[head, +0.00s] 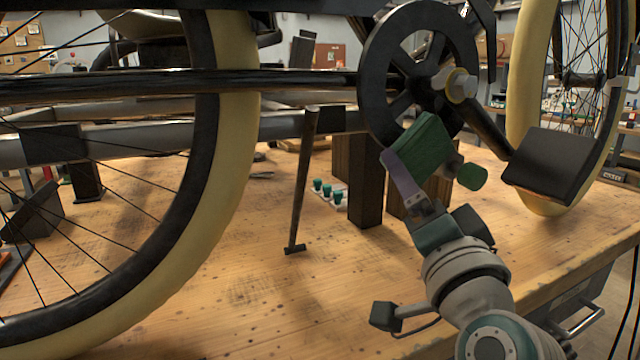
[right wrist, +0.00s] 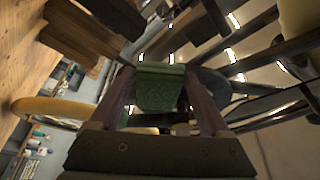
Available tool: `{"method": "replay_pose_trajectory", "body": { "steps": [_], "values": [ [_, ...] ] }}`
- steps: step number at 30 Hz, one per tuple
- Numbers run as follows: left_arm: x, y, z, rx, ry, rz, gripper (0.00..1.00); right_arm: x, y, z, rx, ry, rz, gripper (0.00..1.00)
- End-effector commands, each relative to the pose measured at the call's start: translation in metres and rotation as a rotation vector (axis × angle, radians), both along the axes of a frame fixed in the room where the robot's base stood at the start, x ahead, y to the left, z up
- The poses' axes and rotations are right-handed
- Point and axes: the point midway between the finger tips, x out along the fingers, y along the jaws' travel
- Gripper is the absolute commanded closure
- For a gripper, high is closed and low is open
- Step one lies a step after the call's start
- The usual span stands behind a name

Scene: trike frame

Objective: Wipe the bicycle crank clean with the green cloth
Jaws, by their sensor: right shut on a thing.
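The green cloth (head: 424,140) is a folded block in my right gripper (head: 418,168), just in front of the lower part of the black chainring (head: 376,70). The bicycle crank (head: 487,128) is a black arm running from the hub down right to a flat black pedal (head: 552,165). The cloth is left of the crank; I cannot tell whether it touches the chainring. In the right wrist view the cloth (right wrist: 160,88) sits between both fingers of my right gripper (right wrist: 161,95). A small green piece (head: 472,177) shows right of the gripper; its nature is unclear. My left gripper is not in view.
The trike's large cream-tyred wheel (head: 235,110) stands at left, another wheel (head: 527,75) at right. Dark wooden blocks (head: 366,180) and several small green-topped items (head: 328,190) stand behind the gripper. A thin stand leg (head: 303,180) rests on the wooden bench (head: 250,290).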

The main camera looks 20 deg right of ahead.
Motion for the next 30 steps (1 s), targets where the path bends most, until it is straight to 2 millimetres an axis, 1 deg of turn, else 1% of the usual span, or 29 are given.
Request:
{"method": "replay_pose_trajectory", "body": {
  "steps": [8, 13, 21, 30],
  "values": [
    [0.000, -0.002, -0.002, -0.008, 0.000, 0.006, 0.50, 0.006, 0.000, 0.000, 0.000, 0.000, 0.000, 0.64],
    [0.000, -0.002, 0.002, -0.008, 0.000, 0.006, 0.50, 0.005, 0.003, 0.003, 0.001, 0.001, 0.000, 0.64],
    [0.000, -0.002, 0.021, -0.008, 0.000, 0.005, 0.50, 0.002, 0.022, 0.019, 0.002, 0.000, 0.000, 0.64],
    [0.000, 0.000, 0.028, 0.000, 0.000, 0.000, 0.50, 0.001, 0.033, 0.025, 0.001, 0.000, 0.001, 0.64]
  ]
}}
